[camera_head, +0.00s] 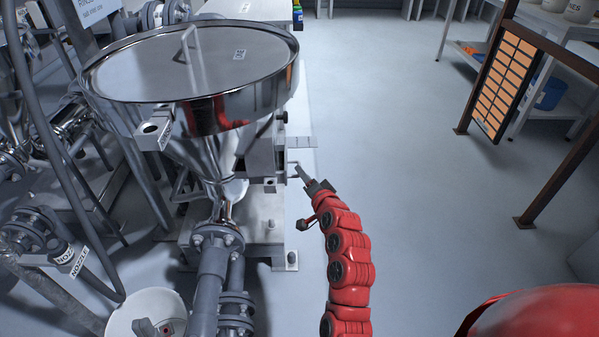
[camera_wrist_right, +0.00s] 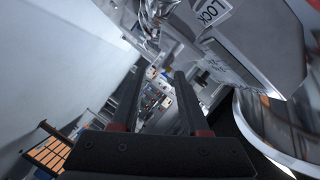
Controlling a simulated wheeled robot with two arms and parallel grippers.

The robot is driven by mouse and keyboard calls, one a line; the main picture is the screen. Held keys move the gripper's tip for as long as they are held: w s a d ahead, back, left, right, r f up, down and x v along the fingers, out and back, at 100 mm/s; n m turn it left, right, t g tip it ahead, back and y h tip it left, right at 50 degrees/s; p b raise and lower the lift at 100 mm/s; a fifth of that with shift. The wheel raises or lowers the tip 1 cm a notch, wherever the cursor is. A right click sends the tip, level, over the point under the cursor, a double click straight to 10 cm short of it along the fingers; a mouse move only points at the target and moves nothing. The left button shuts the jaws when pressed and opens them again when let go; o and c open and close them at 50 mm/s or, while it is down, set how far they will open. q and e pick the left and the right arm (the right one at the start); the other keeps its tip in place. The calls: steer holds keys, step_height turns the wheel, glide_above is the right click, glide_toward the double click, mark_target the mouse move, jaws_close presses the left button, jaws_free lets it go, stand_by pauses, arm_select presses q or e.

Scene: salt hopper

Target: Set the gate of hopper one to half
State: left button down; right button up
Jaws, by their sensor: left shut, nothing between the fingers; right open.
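The steel hopper (camera_head: 190,60) stands at the left in the head view, with a round lid and a cone below. A grey box (camera_head: 262,158) is on the right of its cone, with a small rod and plate at its right side. I cannot read the gate's setting. My right gripper (camera_head: 301,173) is just right of this box, and I cannot tell whether it touches the rod. In the right wrist view its fingers (camera_wrist_right: 155,100) are apart with nothing seen held. A grey part marked LOCK (camera_wrist_right: 212,14) is close by. My left gripper is not visible.
Pipes and flanges (camera_head: 215,250) fill the space below and left of the hopper. A white bucket (camera_head: 118,318) stands at the lower left. An orange-slotted panel (camera_head: 505,80) and a shelf are at the far right. The floor between is clear.

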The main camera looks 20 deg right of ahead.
mark_target(282, 160)
steer(key=x, duration=0.4)
steer(key=shift+w+f+b, duration=0.15)
steer(key=shift+w+b, duration=0.25)
jaws_close()
stand_by(1.1)
